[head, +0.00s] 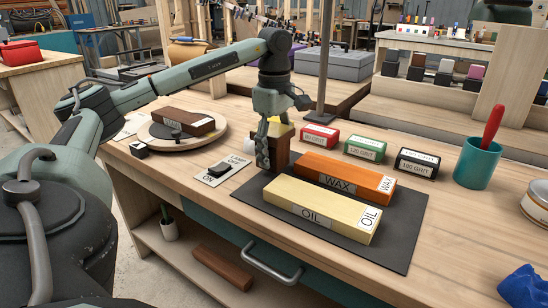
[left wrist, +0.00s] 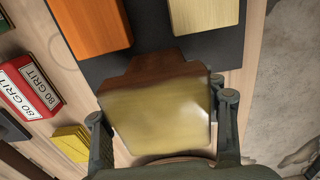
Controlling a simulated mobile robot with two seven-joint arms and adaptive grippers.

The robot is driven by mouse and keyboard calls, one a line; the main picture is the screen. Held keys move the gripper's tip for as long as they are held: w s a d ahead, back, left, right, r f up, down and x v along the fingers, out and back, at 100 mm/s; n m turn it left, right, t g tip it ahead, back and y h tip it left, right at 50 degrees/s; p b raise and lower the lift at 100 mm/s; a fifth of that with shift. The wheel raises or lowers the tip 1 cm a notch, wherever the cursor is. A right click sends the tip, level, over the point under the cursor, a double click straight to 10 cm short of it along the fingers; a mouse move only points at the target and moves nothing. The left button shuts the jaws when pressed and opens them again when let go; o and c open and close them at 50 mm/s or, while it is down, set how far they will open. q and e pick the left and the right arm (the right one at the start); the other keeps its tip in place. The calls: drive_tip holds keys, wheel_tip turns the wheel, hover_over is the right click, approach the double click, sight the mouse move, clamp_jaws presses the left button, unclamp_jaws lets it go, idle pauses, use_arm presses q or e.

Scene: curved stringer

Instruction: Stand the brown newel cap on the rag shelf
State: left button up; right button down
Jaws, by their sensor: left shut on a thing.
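The brown newel cap (head: 283,147), a dark brown block with a yellowish top face, is in my left gripper (head: 271,140). The gripper points down and its fingers cover part of the cap. In the left wrist view the cap (left wrist: 155,115) sits between both fingers, its yellowish face toward the camera. It is near the back left edge of the dark mat; I cannot tell whether it touches the bench. A low shelf (head: 175,250) shows under the bench, but no label marks it as the rag shelf. My right gripper is not in view.
An orange WAX block (head: 345,177) and a cream OIL block (head: 320,207) lie on the mat (head: 405,235). Red, green and black grit boxes stand behind. A teal cup (head: 477,162) is right.

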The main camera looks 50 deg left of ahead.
use_arm(q)
drive_tip(key=shift+f, duration=0.95)
drive_tip(key=shift+f, duration=0.15)
drive_tip(key=o, duration=1.3)
drive_tip(key=shift+o, duration=0.2)
